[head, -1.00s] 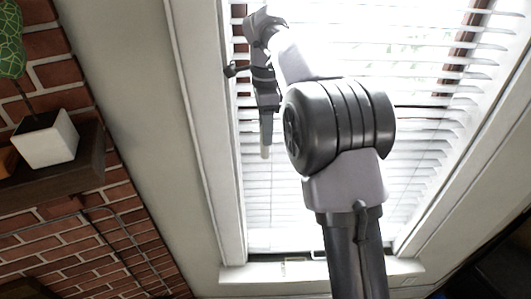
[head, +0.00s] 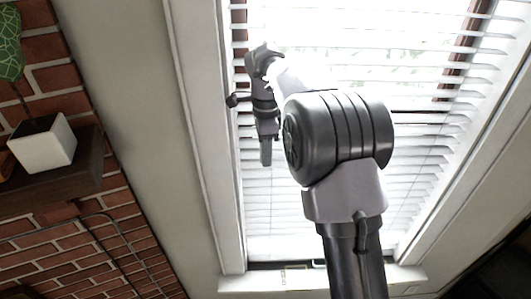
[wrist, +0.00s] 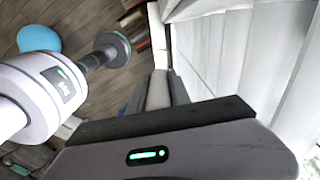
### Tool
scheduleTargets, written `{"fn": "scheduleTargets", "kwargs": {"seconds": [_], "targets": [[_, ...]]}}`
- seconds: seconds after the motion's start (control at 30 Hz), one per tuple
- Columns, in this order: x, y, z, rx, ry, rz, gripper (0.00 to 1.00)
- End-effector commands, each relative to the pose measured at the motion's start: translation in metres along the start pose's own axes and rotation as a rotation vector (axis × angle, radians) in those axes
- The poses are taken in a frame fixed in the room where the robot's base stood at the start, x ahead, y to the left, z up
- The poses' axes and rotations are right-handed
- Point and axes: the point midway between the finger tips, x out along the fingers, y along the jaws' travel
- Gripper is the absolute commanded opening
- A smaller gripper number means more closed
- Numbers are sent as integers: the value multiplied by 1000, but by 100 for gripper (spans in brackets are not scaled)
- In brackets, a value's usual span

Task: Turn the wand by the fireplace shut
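The white slatted blind (head: 425,150) hangs in the window in the head view; daylight shows between its slats. My gripper (head: 265,158) points down in front of the blind's left side, near the left window frame. I cannot make out the wand in either view; it may be hidden by my arm or lost against the bright slats. In the wrist view my gripper's fingers (wrist: 160,88) show only as grey blocks past the palm edge. Whether they are apart or closed, or hold anything, does not show.
The white window frame (head: 200,140) runs just left of my gripper. Farther left, a dark shelf (head: 62,182) on the brick wall (head: 95,262) bears a white pot (head: 43,144) with a green plant. The sill (head: 270,281) lies below.

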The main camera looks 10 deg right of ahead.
Motion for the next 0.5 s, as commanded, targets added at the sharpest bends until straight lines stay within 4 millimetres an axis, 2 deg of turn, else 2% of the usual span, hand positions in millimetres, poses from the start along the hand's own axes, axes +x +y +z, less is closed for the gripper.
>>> {"fn": "scheduleTargets", "kwargs": {"seconds": [0.27,0.5], "targets": [[-1,0,0,-24,0,0,0],[-3,0,0,-147,1,1,0]]}}
